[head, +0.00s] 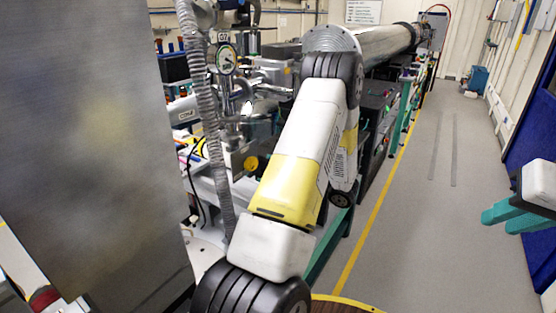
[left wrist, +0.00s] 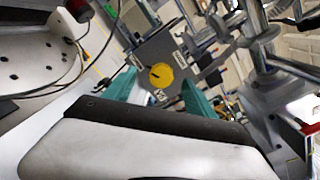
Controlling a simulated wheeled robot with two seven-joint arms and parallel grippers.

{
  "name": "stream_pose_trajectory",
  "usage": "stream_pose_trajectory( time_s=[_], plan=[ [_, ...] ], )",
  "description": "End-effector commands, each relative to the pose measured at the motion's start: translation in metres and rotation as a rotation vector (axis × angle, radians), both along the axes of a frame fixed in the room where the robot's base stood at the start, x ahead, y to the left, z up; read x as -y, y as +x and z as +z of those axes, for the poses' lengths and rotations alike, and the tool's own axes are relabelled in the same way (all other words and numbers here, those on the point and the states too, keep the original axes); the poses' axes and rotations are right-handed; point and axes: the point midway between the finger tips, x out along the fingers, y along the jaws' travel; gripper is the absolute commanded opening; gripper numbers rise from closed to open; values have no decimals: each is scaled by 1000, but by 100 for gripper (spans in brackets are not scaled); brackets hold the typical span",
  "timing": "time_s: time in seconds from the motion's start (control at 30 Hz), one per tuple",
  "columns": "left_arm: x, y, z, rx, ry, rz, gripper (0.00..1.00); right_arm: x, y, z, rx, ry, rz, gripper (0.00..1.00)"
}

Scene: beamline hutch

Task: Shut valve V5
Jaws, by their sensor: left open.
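A round yellow valve knob (left wrist: 161,76) with a dark mark sits on a grey block (left wrist: 153,48) in the left wrist view. A small label beside it seems to read V5. The knob also shows in the head view (head: 251,163), left of my arm. My left gripper (left wrist: 160,94) is open, with its teal fingers on either side of the knob in the picture. The knob looks beyond the fingertips, not touched. In the head view my arm hides this gripper. My right gripper (head: 504,212) is at the right edge, away from the valve; its opening is unclear.
A ribbed grey hose (head: 203,100) and a dial gauge (head: 226,60) stand close to the valve. A large metal panel (head: 85,140) blocks the left of the head view. A long steel beam pipe (head: 385,42) runs behind. The aisle floor (head: 440,220) is clear.

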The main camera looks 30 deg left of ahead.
Motion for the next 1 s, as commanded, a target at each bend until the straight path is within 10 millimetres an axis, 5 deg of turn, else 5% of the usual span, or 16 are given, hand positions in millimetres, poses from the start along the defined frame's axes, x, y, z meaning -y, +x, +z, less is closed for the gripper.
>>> stream_pose_trajectory(
  time_s=[0.23,0.7,1.0],
  plan=[
    [-7,12,-10,-14,42,-47,65,0,0,0,0,0,0,25],
    [-72,17,-10,-13,40,-44,65,0,0,0,0,0,0,25],
    [-76,17,-10,-13,40,-46,65,0,0,0,0,0,0,25]
  ],
)
